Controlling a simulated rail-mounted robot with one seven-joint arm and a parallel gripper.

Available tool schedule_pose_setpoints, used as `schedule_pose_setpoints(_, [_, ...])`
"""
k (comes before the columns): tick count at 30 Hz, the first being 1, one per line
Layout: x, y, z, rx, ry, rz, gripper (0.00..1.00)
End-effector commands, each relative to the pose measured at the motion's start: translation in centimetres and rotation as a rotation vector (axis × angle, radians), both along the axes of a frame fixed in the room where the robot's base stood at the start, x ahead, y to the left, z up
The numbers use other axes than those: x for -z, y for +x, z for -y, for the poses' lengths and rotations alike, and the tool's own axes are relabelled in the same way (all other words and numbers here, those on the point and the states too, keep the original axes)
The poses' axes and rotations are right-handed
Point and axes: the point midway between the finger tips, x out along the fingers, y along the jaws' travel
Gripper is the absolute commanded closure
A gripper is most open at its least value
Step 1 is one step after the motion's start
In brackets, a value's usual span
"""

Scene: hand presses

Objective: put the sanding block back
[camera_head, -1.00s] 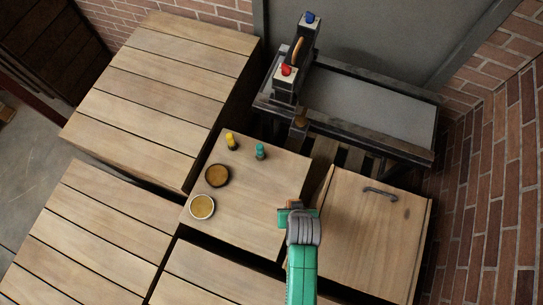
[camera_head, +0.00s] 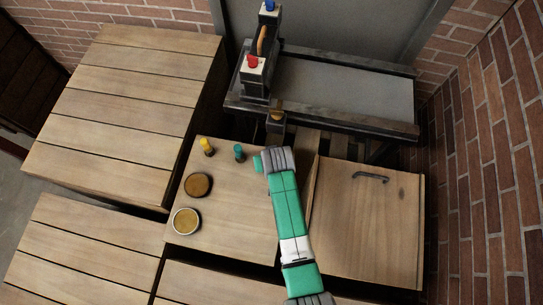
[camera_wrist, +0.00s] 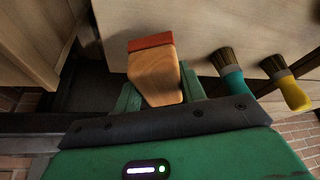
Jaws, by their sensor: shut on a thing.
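The sanding block (camera_wrist: 155,74), a wooden block with an orange-red face, is between the two green fingers of my gripper (camera_wrist: 163,88) in the wrist view. The gripper is shut on it. In the head view my arm and wrist hide the block and the fingertips. There my wrist is over the back right part of the small wooden table (camera_head: 232,220), just right of the teal brush. In the wrist view the block's red end faces the pale wooden surface; I cannot tell whether they touch.
A teal brush (camera_head: 239,153) and a yellow brush (camera_head: 207,148) stand left of my wrist. Two round tins, one brown (camera_head: 198,185) and one lighter (camera_head: 186,221), sit on the table's left. A press (camera_head: 256,75) stands behind. A wooden cabinet (camera_head: 368,220) is at right.

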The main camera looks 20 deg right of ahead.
Motion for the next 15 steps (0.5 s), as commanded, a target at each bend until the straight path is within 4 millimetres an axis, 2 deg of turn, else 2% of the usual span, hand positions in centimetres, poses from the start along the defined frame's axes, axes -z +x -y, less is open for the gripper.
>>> schedule_pose_setpoints(1, [1.8,-0.2,0.0,0.000,0.001,-0.003,0.81])
schedule_pose_setpoints(3, [2.9,-0.1,0.0,0.000,0.001,-0.003,0.81])
schedule_pose_setpoints(13, [3.0,-0.1,-0.1,0.000,0.000,-0.001,0.81])
schedule_pose_setpoints(14, [3.0,-0.1,-0.1,0.000,0.000,-0.001,0.58])
schedule_pose_setpoints(15, [2.9,-0.1,0.0,0.000,0.000,-0.001,0.50])
